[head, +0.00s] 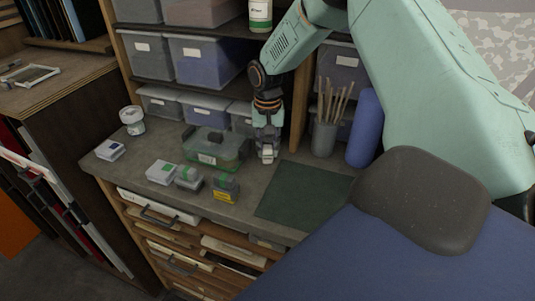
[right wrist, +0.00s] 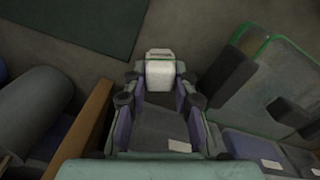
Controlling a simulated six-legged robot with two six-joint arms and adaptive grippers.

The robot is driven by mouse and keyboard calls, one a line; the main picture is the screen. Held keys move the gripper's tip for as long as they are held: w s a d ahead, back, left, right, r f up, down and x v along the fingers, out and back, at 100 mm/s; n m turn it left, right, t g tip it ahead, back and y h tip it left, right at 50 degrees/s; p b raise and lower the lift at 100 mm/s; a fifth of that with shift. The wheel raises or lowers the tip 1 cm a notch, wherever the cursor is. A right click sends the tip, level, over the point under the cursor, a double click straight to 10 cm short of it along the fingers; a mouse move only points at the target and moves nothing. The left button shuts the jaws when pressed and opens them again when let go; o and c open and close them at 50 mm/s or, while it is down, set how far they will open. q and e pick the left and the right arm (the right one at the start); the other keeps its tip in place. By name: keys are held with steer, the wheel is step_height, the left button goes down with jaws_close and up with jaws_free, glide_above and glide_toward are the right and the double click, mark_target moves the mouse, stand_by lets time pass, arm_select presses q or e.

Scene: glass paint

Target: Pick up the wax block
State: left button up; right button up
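The wax block appears to be the pale block (right wrist: 160,74) between the fingers of my right gripper in the right wrist view. The fingers lie along both its sides with no clear gap. In the head view my right gripper (head: 267,156) points down at the counter, just right of the clear green-rimmed container. The block is hard to tell from the pale fingertips there, and I cannot tell whether it is clear of the counter. My left gripper is not in view.
The green-rimmed container (head: 215,149) stands close left of my right gripper. Small boxes (head: 162,172) and a yellow-labelled box (head: 225,187) sit nearer the front edge. A brush pot (head: 324,138) and blue roll (head: 364,128) stand right. The dark green mat (head: 303,195) is bare.

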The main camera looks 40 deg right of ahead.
mark_target(269, 146)
steer(key=shift+s+a+r, duration=0.1)
steer(key=shift+s+r, duration=0.2)
steer(key=shift+s, duration=0.1)
steer(key=shift+c, duration=1.4)
jaws_close()
steer(key=shift+w+d+f, duration=0.2)
steer(key=shift+w+f, duration=0.1)
steer(key=shift+w, duration=0.15)
steer(key=r, duration=0.9)
steer(key=shift+s, duration=0.25)
steer(key=shift+w+r+b, duration=0.2)
steer(key=shift+r+b, duration=0.1)
steer(key=shift+r, duration=0.15)
steer(key=shift+s+a+r, duration=0.1)
steer(key=shift+s+r, duration=0.25)
